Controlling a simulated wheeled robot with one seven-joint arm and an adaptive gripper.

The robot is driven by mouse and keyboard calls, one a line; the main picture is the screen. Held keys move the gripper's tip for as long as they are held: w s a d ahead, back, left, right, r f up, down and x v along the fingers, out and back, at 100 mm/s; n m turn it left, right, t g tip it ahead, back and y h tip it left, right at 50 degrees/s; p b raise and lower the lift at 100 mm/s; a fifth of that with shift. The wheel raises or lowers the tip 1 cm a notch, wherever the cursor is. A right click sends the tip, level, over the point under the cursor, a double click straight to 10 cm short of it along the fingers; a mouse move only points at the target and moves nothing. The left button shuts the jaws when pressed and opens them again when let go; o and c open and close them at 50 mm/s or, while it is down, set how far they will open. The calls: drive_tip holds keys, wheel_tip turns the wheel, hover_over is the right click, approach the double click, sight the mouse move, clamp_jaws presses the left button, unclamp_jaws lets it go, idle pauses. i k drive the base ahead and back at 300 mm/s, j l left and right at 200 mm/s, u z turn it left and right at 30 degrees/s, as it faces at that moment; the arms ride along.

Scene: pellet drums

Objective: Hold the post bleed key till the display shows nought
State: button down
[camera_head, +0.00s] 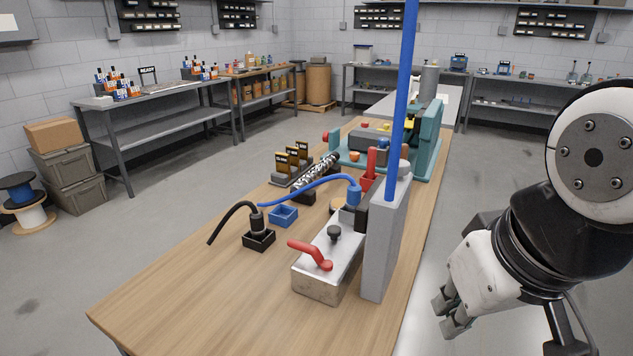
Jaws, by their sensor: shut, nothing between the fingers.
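A grey upright post (386,245) stands at the right edge of the wooden bench (190,270), with a tall blue pole beside it. I cannot make out a bleed key or a display on the post; its right face shows only at a steep angle. My gripper (449,318) is at the lower right, to the right of the post and apart from it. Its fingers are shut and empty and point down and left. A metal block (318,284) with a red lever (312,254) and a black knob (334,232) sits left of the post.
A blue hose (312,186), a black cable plug (258,232), a blue tray (283,216) and a teal machine (428,135) are on the bench. Shelves line the walls.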

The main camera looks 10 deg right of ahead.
sight(334, 231)
drive_tip(key=k+j+z, duration=0.2)
drive_tip(key=i+l+u, duration=0.15)
drive_tip(key=l, duration=0.65)
drive_tip(key=l+u, duration=0.1)
drive_tip(key=l, duration=0.7)
drive_tip(key=i+l+u, duration=0.1)
drive_tip(key=l, duration=0.2)
drive_tip(key=i+l+u, duration=0.1)
drive_tip(key=i+l, duration=0.15)
drive_tip(key=i+l+u, duration=0.1)
drive_tip(key=l, duration=0.35)
drive_tip(key=i+l+u, duration=0.1)
drive_tip(key=l, duration=0.2)
drive_tip(key=i+l, duration=0.1)
drive_tip(key=i, duration=0.25)
drive_tip(key=i+l+u, duration=0.1)
drive_tip(key=i, duration=0.2)
drive_tip(key=j, duration=0.7)
drive_tip(key=i, duration=0.05)
